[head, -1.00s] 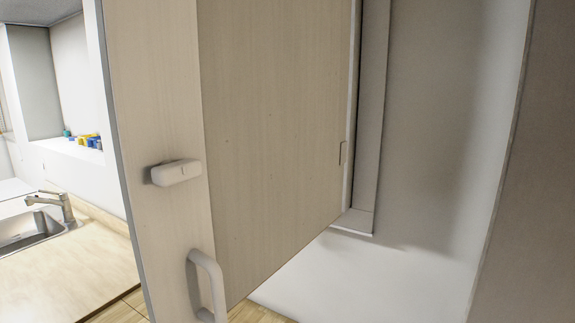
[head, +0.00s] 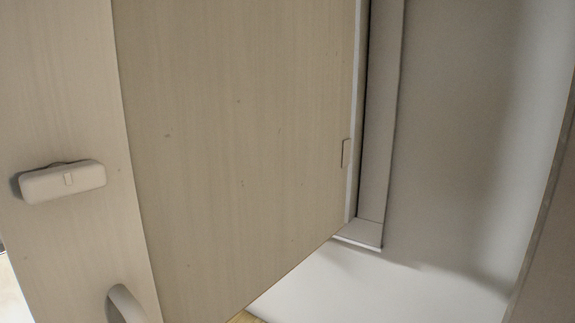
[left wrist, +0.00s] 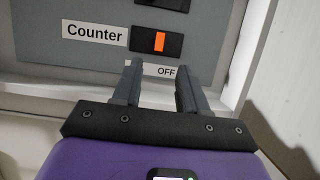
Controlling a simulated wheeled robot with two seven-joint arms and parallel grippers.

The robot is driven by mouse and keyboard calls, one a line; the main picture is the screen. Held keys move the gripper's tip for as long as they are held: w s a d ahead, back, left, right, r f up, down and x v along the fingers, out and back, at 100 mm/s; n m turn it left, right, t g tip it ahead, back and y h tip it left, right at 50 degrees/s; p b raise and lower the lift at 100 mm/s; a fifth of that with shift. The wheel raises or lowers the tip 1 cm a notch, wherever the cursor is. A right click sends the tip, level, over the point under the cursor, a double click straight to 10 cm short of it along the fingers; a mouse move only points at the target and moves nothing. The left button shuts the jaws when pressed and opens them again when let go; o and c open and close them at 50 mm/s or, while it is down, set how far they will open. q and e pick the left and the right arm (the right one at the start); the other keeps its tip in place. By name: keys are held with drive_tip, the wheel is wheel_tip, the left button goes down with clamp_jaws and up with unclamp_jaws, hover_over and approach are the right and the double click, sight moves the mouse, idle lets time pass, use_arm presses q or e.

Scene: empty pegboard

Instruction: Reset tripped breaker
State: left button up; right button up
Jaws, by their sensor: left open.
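In the left wrist view a grey breaker panel (left wrist: 55,62) is ahead of my left gripper (left wrist: 158,70). A black breaker switch (left wrist: 171,41) with an orange mark stands beside a white "Counter" label (left wrist: 95,33). A white "OFF" label (left wrist: 166,72) is below it, partly covered by the fingers. My left gripper is open and empty, its fingertips just below the Counter switch in the picture; whether they touch the panel I cannot tell. Another dark switch is cut off at the top edge. The panel and both grippers are out of the head view.
In the head view a wooden door (head: 230,130) fills the left and middle, with a beige latch block (head: 62,181) and a curved handle (head: 124,306). A white wall (head: 455,130) is at the right, with bare white floor (head: 370,290) below it.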

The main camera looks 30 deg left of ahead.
use_arm(q)
drive_tip(key=p+x, duration=0.2)
drive_tip(key=x, duration=0.5)
drive_tip(key=shift+r, duration=0.45)
drive_tip(key=shift+a, duration=0.15)
clamp_jaws()
